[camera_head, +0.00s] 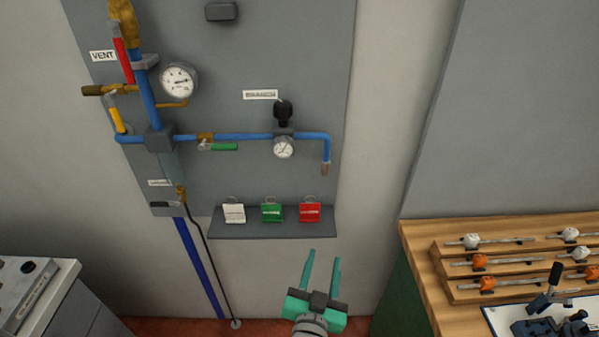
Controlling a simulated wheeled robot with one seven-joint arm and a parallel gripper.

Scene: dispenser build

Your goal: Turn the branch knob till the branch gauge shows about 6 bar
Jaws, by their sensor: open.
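The black branch knob (282,109) stands above the regulator on the blue branch pipe, just below a white label. The branch gauge (283,148) is a small white round dial right below the knob; its needle and figures are too small to read. My gripper (323,254) is open and empty, with two teal fingers pointing up. In the picture it is well below the knob and below the small shelf, touching nothing.
A shelf (272,235) with white, green and red tags juts out below the gauge. A larger gauge (179,80), a red-handled vent valve (122,60) and a green-handled valve (222,147) are to the left. A wooden bench (422,262) stands right.

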